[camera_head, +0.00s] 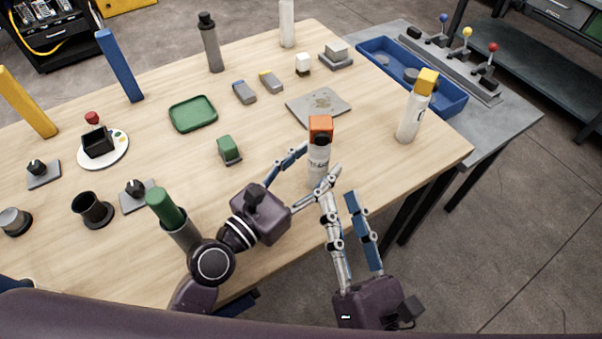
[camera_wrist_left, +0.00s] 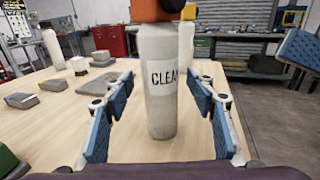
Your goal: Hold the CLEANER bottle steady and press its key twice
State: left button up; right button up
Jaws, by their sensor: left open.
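The CLEANER bottle (camera_head: 318,158) is white with an orange top and a dark round part on its front. It stands upright near the table's front edge. In the left wrist view the bottle (camera_wrist_left: 162,95) shows the letters "CLEA", and its top is cut off. My left gripper (camera_head: 320,160) is open with a finger on either side of the bottle. In the left wrist view, gaps show between both fingers and the bottle. My right gripper (camera_head: 340,194) is open and empty, in front of the bottle by the table edge, its fingers pointing toward the table.
A similar white bottle with a yellow top (camera_head: 411,118) stands to the right. A grey plate (camera_head: 318,106) lies behind the CLEANER bottle, and a green block (camera_head: 229,150) is to its left. A blue bin (camera_head: 450,104) is on the side table. Bare wood lies right of the bottle.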

pick_arm(q)
jog(key=shift+w+d, duration=0.45)
jog(key=shift+w, duration=0.1)
jog(key=c, duration=1.4)
grip_shut()
pick_arm(e)
grip_shut()
